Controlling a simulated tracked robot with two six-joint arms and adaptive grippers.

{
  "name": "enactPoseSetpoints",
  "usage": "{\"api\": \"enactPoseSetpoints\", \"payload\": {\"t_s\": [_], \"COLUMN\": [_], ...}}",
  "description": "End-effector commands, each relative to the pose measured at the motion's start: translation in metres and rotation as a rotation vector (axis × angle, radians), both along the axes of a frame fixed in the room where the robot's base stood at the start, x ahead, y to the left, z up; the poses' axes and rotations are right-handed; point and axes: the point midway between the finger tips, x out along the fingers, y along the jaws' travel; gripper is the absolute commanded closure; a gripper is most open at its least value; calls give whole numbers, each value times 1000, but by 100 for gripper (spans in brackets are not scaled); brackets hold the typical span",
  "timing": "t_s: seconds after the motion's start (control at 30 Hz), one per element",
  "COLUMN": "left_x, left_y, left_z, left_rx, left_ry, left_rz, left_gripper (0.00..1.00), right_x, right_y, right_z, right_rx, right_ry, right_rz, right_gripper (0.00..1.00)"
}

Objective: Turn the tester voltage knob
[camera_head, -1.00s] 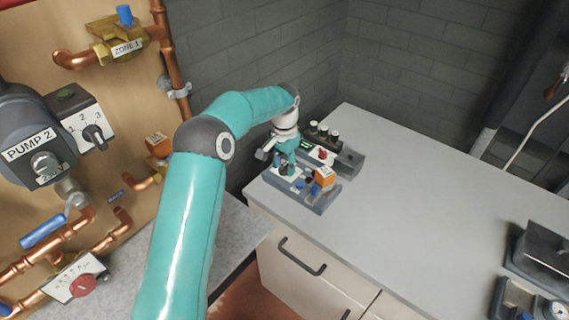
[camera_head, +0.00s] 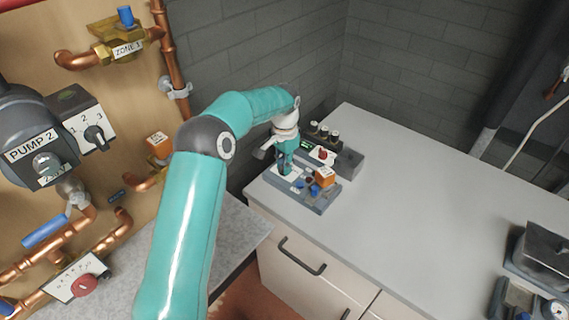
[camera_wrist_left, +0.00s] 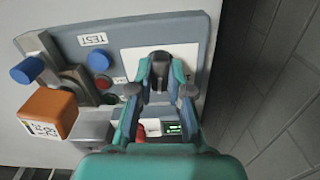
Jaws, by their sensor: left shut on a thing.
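The tester (camera_head: 312,197) is a grey-blue panel unit on the light worktop, near its left front corner. In the left wrist view its panel (camera_wrist_left: 200,30) fills the middle, with a TEST label. The black voltage knob (camera_wrist_left: 160,60) stands on a white plate there. My left gripper (camera_wrist_left: 160,80) points at the panel and is shut on the knob, with a finger on each side of it. In the head view my left gripper (camera_head: 284,166) hides the knob. The right gripper is not in view.
An orange block (camera_wrist_left: 52,108), a blue knob (camera_wrist_left: 27,69) and a red button (camera_wrist_left: 103,82) sit beside the knob plate. A brick wall (camera_head: 290,60) is behind.

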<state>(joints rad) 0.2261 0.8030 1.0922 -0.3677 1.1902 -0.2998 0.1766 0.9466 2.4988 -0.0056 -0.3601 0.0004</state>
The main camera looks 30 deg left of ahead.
Motion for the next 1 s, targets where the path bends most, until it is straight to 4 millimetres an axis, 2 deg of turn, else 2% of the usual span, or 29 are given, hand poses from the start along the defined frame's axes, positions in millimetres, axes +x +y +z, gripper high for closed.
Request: {"api": "enactPoseSetpoints", "payload": {"t_s": [0.6,1.0], "left_x": [1,2], "left_y": [0,0], "left_z": [2,1], "left_rx": [2,3], "left_ry": [-3,-5], "left_rz": [-494,-663], "left_gripper": [100,100], "right_x": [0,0], "right_y": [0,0], "right_z": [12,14], "right_rx": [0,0], "right_ry": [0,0], "right_rz": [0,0], "right_gripper": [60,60]}}
